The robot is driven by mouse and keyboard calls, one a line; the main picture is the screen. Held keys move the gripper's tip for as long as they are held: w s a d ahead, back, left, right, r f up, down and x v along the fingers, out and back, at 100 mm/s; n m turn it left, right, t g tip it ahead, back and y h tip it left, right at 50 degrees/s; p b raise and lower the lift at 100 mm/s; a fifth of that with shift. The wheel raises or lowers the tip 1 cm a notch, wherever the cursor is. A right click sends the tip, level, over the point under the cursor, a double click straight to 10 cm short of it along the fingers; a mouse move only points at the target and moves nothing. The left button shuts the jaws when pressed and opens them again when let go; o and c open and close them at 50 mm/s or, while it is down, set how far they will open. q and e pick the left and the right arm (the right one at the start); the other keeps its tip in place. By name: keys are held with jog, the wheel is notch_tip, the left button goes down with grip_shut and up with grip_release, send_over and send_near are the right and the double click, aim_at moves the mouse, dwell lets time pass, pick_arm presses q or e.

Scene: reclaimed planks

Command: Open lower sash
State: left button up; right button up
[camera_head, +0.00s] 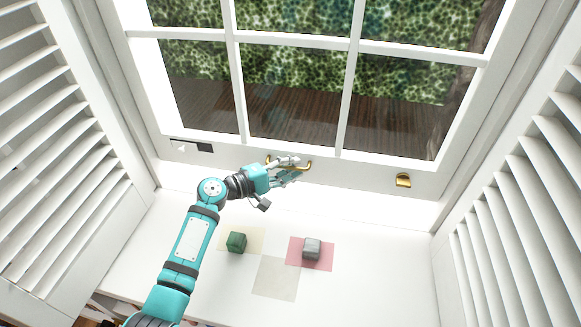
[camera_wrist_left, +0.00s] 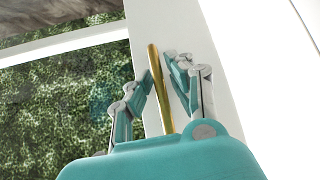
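The lower sash (camera_head: 340,153) is a white-framed window with several panes, and its bottom rail appears to be down near the sill. A brass bar handle (camera_head: 309,166) is on that rail, partly hidden by my left gripper (camera_head: 292,168). In the left wrist view the brass handle (camera_wrist_left: 155,65) runs between the two fingers of my left gripper (camera_wrist_left: 160,72). The fingers stand apart on either side of the bar, with gaps visible, so the gripper looks open around it. My right gripper is in neither view.
A small brass fitting (camera_head: 403,180) is on the frame to the right. A green cube (camera_head: 236,242) and a grey cube (camera_head: 311,248) sit on coloured patches of the white sill (camera_head: 370,285). Louvred shutters (camera_head: 50,130) flank both sides.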

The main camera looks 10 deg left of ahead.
pick_arm(q)
grip_shut()
jog(key=shift+r, duration=0.15)
notch_tip(320, 180, up, 8)
jog(key=p, duration=0.5)
jog(key=shift+f, duration=0.45)
jog(key=shift+o, duration=1.8)
grip_release()
jog(key=shift+s+a, duration=0.1)
jog(key=v, duration=1.1)
jog(key=shift+s+a, duration=0.25)
jog(key=shift+a, duration=0.05)
